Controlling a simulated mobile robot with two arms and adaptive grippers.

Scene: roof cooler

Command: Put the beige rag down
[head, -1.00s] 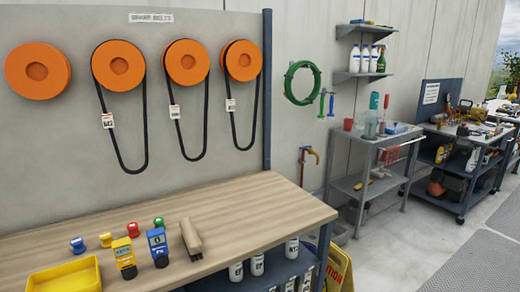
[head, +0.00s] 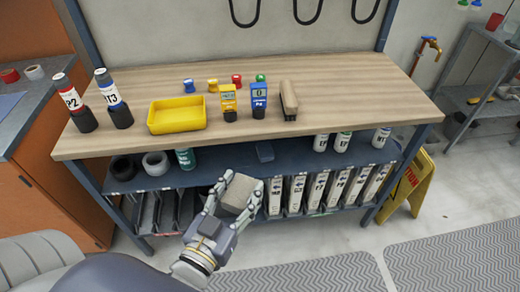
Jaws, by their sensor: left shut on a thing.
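My left gripper (head: 241,184) is shut on the beige rag (head: 236,197), a small folded, block-like bundle between its fingers. The gripper and rag show in front of the lower shelf of the workbench, lower than the bench top in the picture. The fingers hide part of the rag. The wooden bench top (head: 350,85) lies beyond. My right gripper is not in view.
On the bench top stand a yellow tray (head: 177,127), a yellow meter (head: 228,115), a blue meter (head: 259,110), a brown block-like object (head: 289,112) and two labelled bottles. The shelf (head: 290,158) holds rolls, bottles and binders. The bench top's right part is clear. A yellow caution sign (head: 408,188) stands right.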

